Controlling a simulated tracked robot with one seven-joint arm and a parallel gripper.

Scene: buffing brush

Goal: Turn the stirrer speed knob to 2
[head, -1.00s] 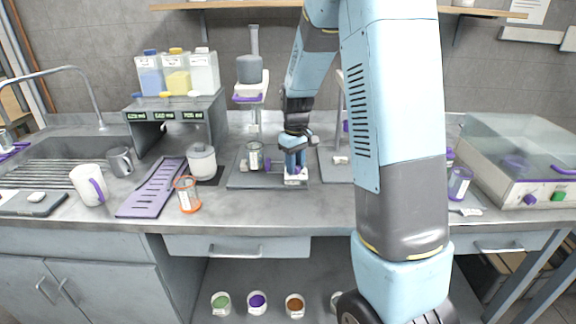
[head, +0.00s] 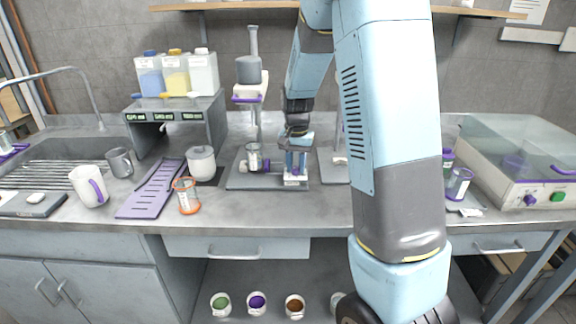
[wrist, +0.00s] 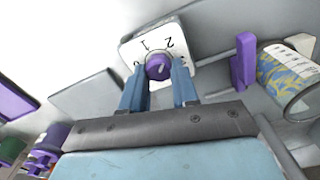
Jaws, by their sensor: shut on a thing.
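The stirrer speed knob (wrist: 158,66) is a small round purple knob with a light pointer mark, on a white dial plate (wrist: 188,27) with printed numbers, 1 and 2 among them. In the wrist view, my gripper (wrist: 158,80) has its two blue fingers on either side of the knob, shut on it. The pointer appears to lie between the 1 and the 2, but I cannot read it exactly. In the head view my gripper (head: 296,160) hangs over the stirrer base (head: 252,181), and its fingers hide the knob. The stirrer (head: 249,75) stands behind.
A glass vessel with a label (head: 254,158) stands on the base left of my gripper; it also shows in the wrist view (wrist: 290,75). A clear-lidded machine (head: 520,185) is at right.

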